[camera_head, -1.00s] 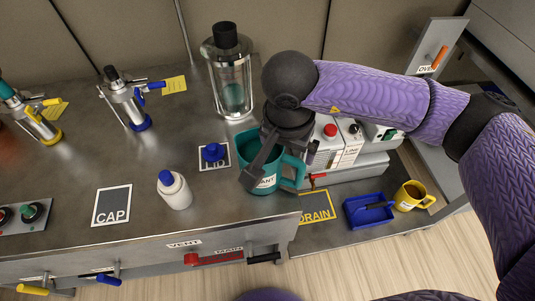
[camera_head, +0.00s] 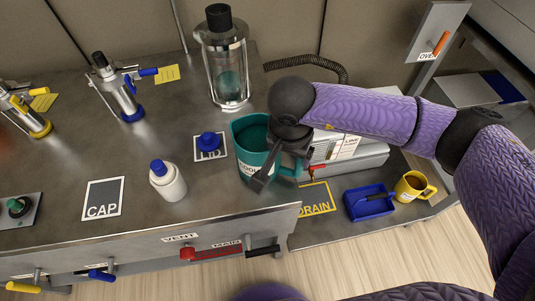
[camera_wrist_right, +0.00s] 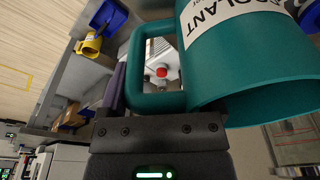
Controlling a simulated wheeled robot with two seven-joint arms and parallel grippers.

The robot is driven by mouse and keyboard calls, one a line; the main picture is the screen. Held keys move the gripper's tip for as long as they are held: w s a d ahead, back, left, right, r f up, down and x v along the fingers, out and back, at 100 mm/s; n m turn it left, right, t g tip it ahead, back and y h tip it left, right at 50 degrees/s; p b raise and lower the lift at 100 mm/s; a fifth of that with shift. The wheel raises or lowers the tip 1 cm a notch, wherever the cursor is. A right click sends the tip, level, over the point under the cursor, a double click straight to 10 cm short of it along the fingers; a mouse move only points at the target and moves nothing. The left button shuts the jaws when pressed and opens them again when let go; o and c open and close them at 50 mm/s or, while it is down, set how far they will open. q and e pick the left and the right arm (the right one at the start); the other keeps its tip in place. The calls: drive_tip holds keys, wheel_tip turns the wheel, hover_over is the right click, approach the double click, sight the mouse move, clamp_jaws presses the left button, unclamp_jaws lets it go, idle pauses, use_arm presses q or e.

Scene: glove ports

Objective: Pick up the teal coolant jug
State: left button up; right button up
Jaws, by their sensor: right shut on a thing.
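The teal coolant jug (camera_head: 243,150) stands upright near the bench's front edge, with its open top up and its white label partly covered. My right gripper (camera_head: 280,167) is at the jug's right side, by the handle, and is shut on the jug. In the right wrist view the jug (camera_wrist_right: 245,75) fills the upper right, and its handle (camera_wrist_right: 142,100) lies right at the gripper. I see no clear gap under the jug, but its base is partly hidden. My left gripper is not in view.
The blue lid (camera_head: 209,141) is just left of the jug. A white bottle with a blue cap (camera_head: 171,184) stands further left. A tall glass vessel (camera_head: 226,65) is behind. A yellow mug (camera_head: 413,188) and blue tray (camera_head: 365,207) are on the lower shelf at right.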

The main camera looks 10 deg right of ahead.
clamp_jaws()
